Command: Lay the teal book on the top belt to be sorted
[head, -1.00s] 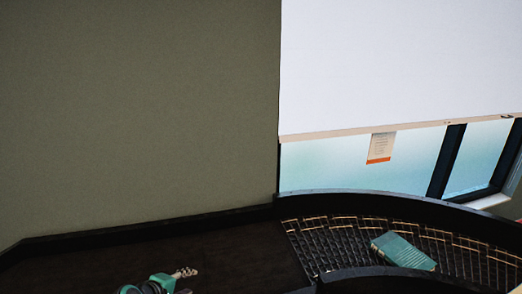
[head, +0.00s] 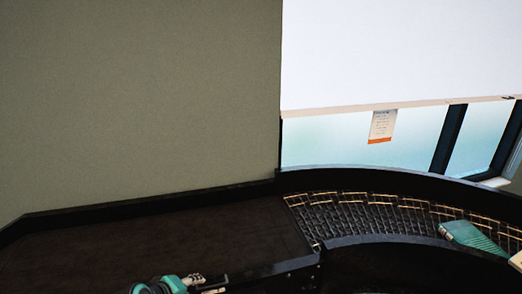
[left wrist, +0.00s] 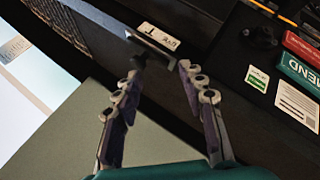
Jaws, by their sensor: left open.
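My left gripper (head: 205,284) shows only partly at the bottom of the head view, over the dark belt (head: 150,240). In the left wrist view my left gripper (left wrist: 158,78) has its two fingers spread, with nothing between them. The teal book cannot be made out for sure in the left wrist view. My right gripper is not seen.
A black rail (head: 150,206) edges the dark belt, and a black inner wall (head: 370,242) bounds the roller curve. The belt is bare where it shows. In the left wrist view, a white label (left wrist: 156,37) and a teal sign reading "MEND" (left wrist: 300,73) are on dark surfaces.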

